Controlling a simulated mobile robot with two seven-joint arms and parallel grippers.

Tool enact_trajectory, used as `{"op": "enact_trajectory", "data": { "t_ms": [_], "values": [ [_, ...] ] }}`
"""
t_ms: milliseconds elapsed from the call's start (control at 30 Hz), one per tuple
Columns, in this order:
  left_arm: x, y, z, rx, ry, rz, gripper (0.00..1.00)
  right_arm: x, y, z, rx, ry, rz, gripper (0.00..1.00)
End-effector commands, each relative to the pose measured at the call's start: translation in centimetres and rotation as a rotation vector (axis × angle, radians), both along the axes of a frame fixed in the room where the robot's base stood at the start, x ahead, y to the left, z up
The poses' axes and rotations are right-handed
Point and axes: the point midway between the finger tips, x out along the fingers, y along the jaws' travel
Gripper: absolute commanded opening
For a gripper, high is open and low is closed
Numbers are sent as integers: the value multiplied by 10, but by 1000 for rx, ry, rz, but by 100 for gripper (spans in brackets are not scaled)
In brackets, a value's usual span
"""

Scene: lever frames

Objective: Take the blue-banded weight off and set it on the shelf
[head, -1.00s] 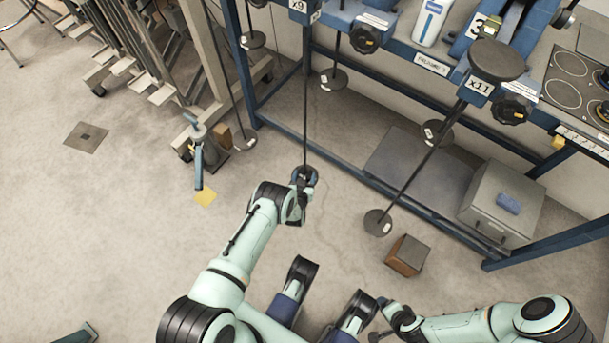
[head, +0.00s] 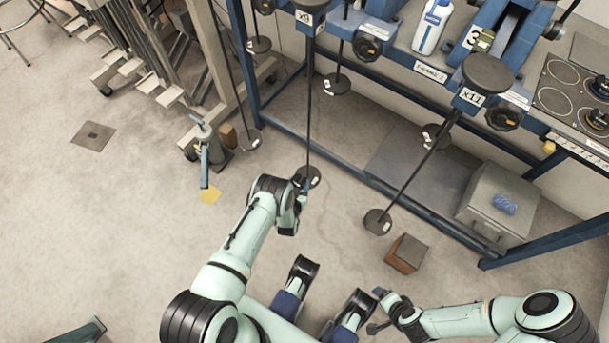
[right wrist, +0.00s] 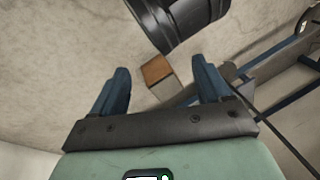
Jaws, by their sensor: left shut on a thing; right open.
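My left gripper (head: 301,198) is shut just below and in front of the foot disc (head: 309,177) of the long hanger rod under the "x9" block (head: 309,18). What it holds is mostly hidden by the hand; only a small bluish part shows, which I take for the blue-banded weight. The dark foot disc with its white tag shows bare beside the fingers. My right gripper (head: 379,311) is open and empty low in the head view; its two blue fingers (right wrist: 160,92) stand apart in the right wrist view. I cannot tell which surface is the shelf.
A second rod hangs from the "x11" block (head: 470,98) to a dark disc (head: 378,222). A brown box (head: 407,254) stands on the floor, also in the right wrist view (right wrist: 157,71). A grey case (head: 497,205) stands at right. The blue frame (head: 345,167) bounds the far side.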

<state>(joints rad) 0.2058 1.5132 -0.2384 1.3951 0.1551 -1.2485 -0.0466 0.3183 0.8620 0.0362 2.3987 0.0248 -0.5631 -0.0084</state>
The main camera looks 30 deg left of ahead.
Motion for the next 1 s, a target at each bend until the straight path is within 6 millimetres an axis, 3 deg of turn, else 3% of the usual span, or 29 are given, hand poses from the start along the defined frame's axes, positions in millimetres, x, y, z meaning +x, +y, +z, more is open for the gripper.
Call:
{"op": "enact_trajectory", "data": {
  "t_ms": [200, 400, 633, 1000],
  "values": [
    [-62, 5, 2, 1, 2, 1, 24, -25, 13, 20, 33, 66, 27, 77],
    [-100, 8, 1, 1, 0, 1, 24, -37, 19, 28, 48, 98, 40, 77],
    [-117, 9, 2, 0, -3, 0, 24, -43, 21, 32, 54, 113, 46, 77],
    [-119, 9, 8, 1, -3, 0, 24, -43, 21, 39, 55, 111, 47, 77]
  ]
}}
